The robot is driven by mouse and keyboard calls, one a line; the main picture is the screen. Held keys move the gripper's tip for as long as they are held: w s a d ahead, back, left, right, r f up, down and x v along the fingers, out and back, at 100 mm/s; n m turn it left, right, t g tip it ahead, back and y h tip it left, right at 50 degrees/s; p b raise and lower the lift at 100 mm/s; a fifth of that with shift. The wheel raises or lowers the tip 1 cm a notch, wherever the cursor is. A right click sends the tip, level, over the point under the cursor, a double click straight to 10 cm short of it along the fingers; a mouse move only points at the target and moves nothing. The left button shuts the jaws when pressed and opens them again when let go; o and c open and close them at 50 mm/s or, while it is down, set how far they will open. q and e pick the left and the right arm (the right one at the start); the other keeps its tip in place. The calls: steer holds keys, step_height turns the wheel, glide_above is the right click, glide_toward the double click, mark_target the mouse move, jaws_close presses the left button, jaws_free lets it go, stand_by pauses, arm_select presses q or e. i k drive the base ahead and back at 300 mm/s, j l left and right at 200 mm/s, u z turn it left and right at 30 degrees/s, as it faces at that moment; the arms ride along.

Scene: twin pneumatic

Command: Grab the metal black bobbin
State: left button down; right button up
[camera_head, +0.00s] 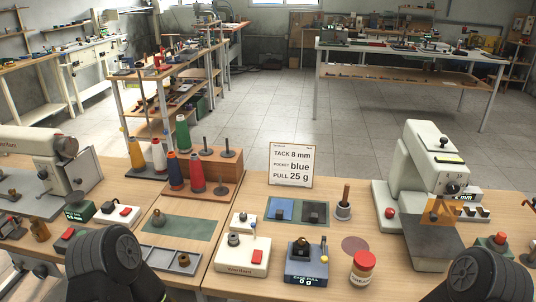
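No part is plainly recognisable as the black metal bobbin at this size. Small dark metal pieces show in the grey compartment tray (160,265) at the front left; one round piece (183,259) sits in it. Another small grey-brown piece (158,219) sits on the green mat (190,228) behind the tray. A blue pad (279,209) and a dark pad (314,212) lie side by side at the centre, with a small dark piece on the dark pad. My dark arm parts reach in at both lower corners, but neither gripper's fingers show.
A wooden rack (216,170) with thread cones stands behind the mat. A sign (291,166) reads "TACK 8 mm, POCKET blue, PULL 25 g". White machines stand left (50,170) and right (425,165). A white device (243,256), a blue scale (306,268) and a red-lidded jar (362,270) crowd the front.

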mark_target(233, 237)
steer(key=j+z, duration=0.1)
steer(key=z, duration=0.8)
steer(key=j+z, duration=0.15)
steer(key=z, duration=0.35)
steer(key=k+j+z, duration=0.2)
steer(key=j+z, duration=0.15)
steer(key=k+j+z, duration=0.6)
steer(key=j+z, duration=0.15)
steer(key=k+j, duration=0.6)
steer(key=k, duration=0.15)
steer(key=i+j+z, duration=0.05)
